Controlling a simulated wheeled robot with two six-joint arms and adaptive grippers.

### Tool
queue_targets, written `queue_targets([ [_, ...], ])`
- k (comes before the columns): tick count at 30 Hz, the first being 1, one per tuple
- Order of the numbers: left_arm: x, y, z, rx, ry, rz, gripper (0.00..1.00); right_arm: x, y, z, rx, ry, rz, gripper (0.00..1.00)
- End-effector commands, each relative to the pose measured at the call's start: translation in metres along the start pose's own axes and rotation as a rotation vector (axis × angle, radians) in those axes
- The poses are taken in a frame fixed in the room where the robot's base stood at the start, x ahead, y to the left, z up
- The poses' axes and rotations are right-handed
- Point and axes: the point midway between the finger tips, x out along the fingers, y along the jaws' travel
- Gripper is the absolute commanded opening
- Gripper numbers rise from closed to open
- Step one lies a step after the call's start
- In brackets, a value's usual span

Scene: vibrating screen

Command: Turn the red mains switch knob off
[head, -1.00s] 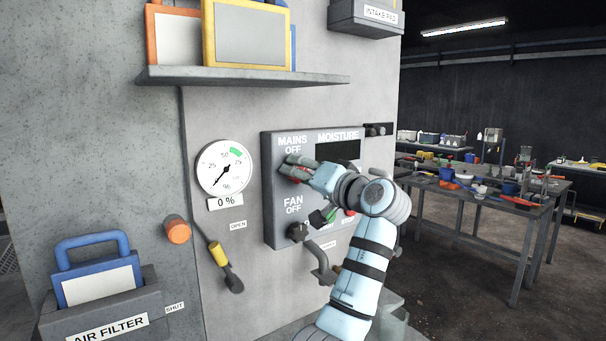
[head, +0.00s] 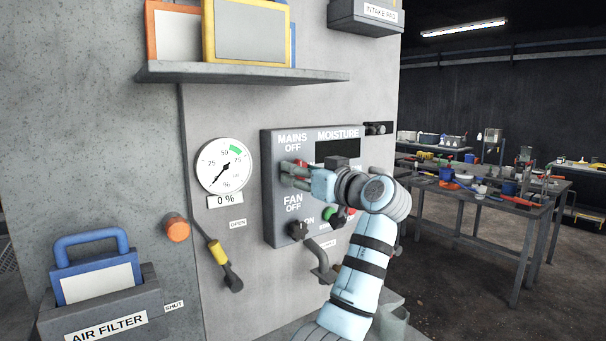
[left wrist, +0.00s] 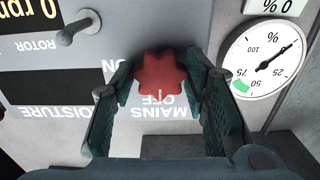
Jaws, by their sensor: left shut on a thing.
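The red mains switch knob (left wrist: 162,74) has a lobed shape and sits on the grey control panel (head: 268,205) beside the MAINS OFF lettering. In the head view only a bit of red (head: 301,162) shows behind the fingers. My left gripper (head: 286,175) is at the panel, with its fingers closed on the knob. In the left wrist view, which is upside down, the fingers of the left gripper (left wrist: 163,85) press on the knob from both sides. I cannot tell which way the knob points. My right gripper is not in view.
Below are the dark FAN knob (head: 298,231), a green button (head: 331,216) and a crank handle (head: 324,266). A round gauge (head: 224,166) is left of the panel. A shelf (head: 240,76) juts out above. A cluttered workbench (head: 480,195) stands at the back right.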

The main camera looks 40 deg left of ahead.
Motion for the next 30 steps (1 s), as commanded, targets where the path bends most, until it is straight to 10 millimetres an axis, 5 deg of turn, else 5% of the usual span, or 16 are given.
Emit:
queue_targets([
  [16,0.0001,-0.0002,-0.0009,-0.028,0.002,0.0,0.14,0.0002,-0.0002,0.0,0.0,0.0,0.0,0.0],
  [17,0.0001,-0.0002,-0.0008,-0.027,0.002,0.0,0.46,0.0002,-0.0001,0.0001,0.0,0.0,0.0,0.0],
  [19,0.0001,-0.0002,-0.0008,-0.027,0.001,0.0,0.57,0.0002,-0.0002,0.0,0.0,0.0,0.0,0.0],
  [30,-0.0039,0.0004,-0.0003,-0.026,0.001,0.001,0.6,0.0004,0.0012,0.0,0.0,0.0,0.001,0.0],
])
